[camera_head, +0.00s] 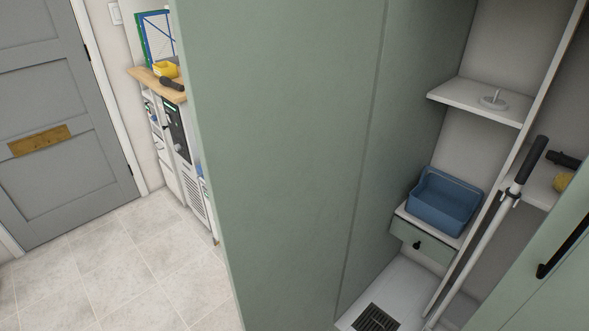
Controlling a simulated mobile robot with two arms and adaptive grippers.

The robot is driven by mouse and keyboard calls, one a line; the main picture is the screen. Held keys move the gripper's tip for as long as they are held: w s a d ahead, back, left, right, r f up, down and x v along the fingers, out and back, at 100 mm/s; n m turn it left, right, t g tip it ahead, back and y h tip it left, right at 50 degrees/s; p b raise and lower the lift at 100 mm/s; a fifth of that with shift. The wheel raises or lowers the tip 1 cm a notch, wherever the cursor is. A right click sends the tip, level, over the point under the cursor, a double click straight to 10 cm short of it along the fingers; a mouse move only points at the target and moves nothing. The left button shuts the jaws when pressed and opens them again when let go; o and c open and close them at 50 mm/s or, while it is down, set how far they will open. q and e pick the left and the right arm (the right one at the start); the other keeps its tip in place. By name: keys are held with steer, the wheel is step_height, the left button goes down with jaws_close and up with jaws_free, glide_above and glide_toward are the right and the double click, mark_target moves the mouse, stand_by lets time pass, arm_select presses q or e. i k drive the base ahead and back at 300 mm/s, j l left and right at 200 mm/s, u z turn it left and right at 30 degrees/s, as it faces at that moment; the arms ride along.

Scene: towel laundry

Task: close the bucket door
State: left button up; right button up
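A large green cupboard door (285,150) stands open and fills the middle of the head view. Behind it is an open cupboard compartment holding a blue bucket (445,200), which sits on top of a small green drawer (420,242) with a dark knob. A second green door (555,275) with a black bar handle (562,245) shows at the lower right; I cannot tell how far it is open. Which door the task calls the bucket door is not marked. Neither of my grippers is in view.
A white shelf (470,98) carries a small pale object (493,100). A pole with a dark grip (525,165) leans by the cupboard divider. A floor grate (376,318) lies at the bottom. Tiled floor (125,270) is clear at left, before a grey door (60,120) and a cabinet.

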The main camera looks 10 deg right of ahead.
mark_target(279, 93)
steer(key=k+z, duration=0.25)
steer(key=z, duration=0.15)
steer(key=k+l+z, duration=0.15)
steer(key=k+z, duration=0.25)
steer(key=i+j+z, duration=0.15)
steer(key=j+z, duration=0.3)
steer(key=i+j+z, duration=0.1)
steer(key=j+z, duration=0.85)
steer(key=k+j, duration=0.1)
steer(key=j, duration=1.25)
steer(key=k+j, duration=0.15)
steer(key=j, duration=0.5)
